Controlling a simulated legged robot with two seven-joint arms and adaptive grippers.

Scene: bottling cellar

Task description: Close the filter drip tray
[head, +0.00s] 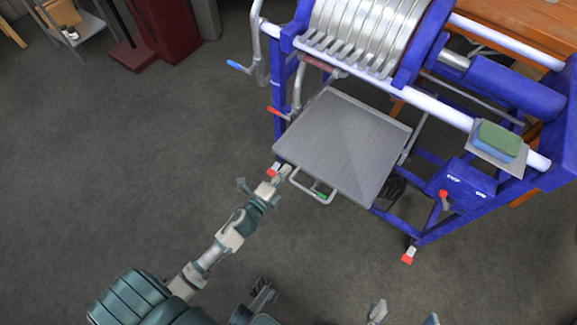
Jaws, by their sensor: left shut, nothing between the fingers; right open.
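The drip tray (345,140) is a flat grey metal tray. It sticks out toward me from the blue filter frame, below the row of filter plates. A looped metal handle (298,189) with a green mark is on its front edge. My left gripper (286,170) is shut and empty at the tray's front left corner, close to the left end of the handle. Whether it touches the tray or handle I cannot tell. My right gripper (405,316) is open and empty at the bottom edge, with only its fingertips showing, well away from the tray.
The blue filter frame (520,95) carries silver filter plates (365,30) and a shelf with green and blue pads (498,138). A red-tipped lever (444,200) is at its right. A blue-handled crank (240,67) sticks out at the left. The floor (130,170) to the left is clear.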

